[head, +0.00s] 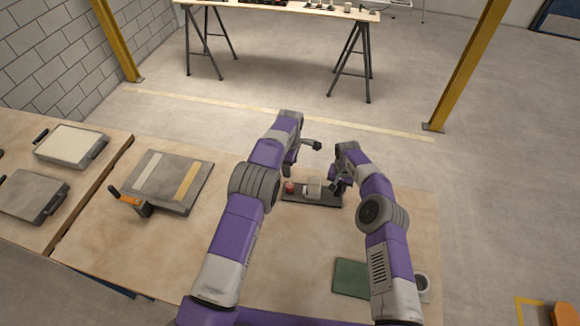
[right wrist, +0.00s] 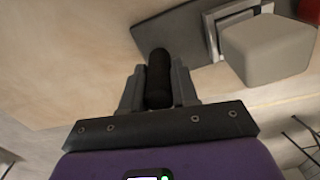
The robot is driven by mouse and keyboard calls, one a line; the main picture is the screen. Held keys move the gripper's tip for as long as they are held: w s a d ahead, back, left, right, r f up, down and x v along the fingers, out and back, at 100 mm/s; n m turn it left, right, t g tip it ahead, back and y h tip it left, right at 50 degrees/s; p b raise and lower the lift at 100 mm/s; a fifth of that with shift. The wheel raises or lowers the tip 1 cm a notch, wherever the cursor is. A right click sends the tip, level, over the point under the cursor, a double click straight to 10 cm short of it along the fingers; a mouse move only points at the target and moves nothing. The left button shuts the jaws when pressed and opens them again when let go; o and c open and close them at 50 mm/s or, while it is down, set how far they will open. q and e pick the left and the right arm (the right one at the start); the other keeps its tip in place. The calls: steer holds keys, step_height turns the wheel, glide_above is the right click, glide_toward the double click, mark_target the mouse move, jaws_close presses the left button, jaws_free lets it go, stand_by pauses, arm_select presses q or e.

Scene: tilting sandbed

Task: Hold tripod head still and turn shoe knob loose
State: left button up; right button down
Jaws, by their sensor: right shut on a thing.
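The tripod head, a pale grey block (head: 314,185), stands on a dark board (head: 325,201) on the table; the block is also in the right wrist view (right wrist: 270,48). A red knob (head: 290,187) is left of the block; a dark red part (right wrist: 311,9) shows at the corner of the right wrist view. My right gripper (head: 335,187) is shut on a black cylindrical handle (right wrist: 158,78), which stands between its fingers beside the block. My left gripper (head: 288,171) is just above the red knob, largely hidden by its own arm; I cannot tell whether it touches.
Bare table lies between panel and board.

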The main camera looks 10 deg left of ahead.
steer(key=c, duration=0.8)
jaws_free()
steer(key=shift+r, duration=0.1)
